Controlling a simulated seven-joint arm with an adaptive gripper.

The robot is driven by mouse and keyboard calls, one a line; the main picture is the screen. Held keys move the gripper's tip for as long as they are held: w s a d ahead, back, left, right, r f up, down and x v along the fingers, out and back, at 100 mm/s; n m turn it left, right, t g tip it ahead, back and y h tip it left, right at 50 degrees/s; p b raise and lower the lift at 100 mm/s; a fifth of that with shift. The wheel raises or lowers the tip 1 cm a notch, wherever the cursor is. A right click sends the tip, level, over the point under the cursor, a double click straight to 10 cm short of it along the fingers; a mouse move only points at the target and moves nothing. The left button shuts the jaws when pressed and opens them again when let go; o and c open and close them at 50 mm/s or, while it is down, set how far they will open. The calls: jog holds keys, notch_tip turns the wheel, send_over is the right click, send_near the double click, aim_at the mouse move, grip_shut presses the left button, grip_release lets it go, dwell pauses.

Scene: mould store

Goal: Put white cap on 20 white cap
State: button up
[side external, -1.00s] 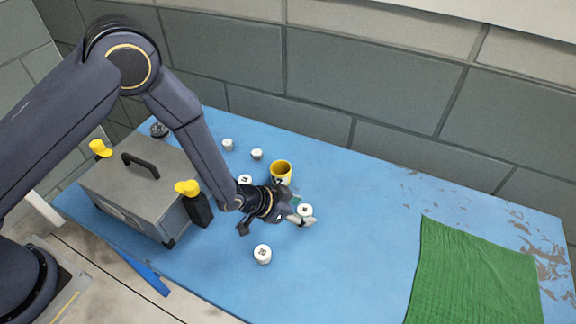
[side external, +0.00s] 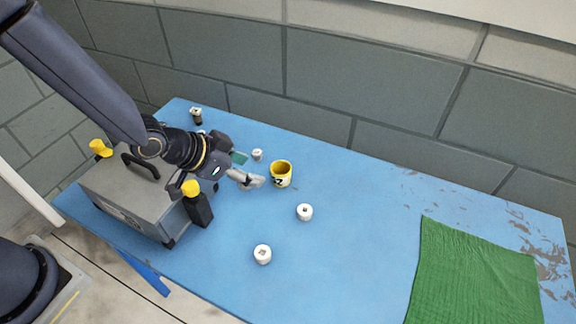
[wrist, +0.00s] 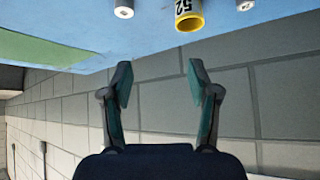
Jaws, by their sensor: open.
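White caps lie on the blue table in the side external view: one near the front (side external: 262,254), one right of centre (side external: 304,212) and a smaller one at the back (side external: 257,155). Their top marks are too small to read, so I cannot tell which is 20. The wrist view shows a white round piece at top left (wrist: 123,8) and another at top right (wrist: 245,5). My gripper (side external: 246,169) is open above the table, left of the yellow cup (side external: 281,174). In the wrist view its fingers (wrist: 162,82) are apart with nothing between them.
A grey case (side external: 140,205) with a black handle and yellow-topped posts stands at left, under my arm. A green cloth (side external: 475,275) lies at right. A block wall runs behind. The table's middle right is clear.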

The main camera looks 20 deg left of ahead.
jog(key=s+a+r+n+y, duration=0.2)
jog(key=s+a+r, duration=0.3)
jog(key=a+r, duration=0.3)
jog(key=s+a+r+n+y, duration=0.1)
jog(key=s+a+r+n, duration=0.2)
jog(key=s+a+r, duration=0.2)
jog(key=a+r, duration=0.3)
jog(key=shift+s+a+r+g+y, duration=0.2)
jog(key=shift+a+r+g+y, duration=0.1)
jog(key=shift+g+y, duration=0.1)
jog(key=shift+o, duration=0.4)
jog(key=s+a+r+n, duration=0.1)
jog(key=s+a+r, duration=0.1)
jog(key=s, duration=0.5)
jog(key=shift+s+a+n+g, duration=0.2)
jog(key=shift+n+g, duration=0.1)
jog(key=shift+g, duration=0.1)
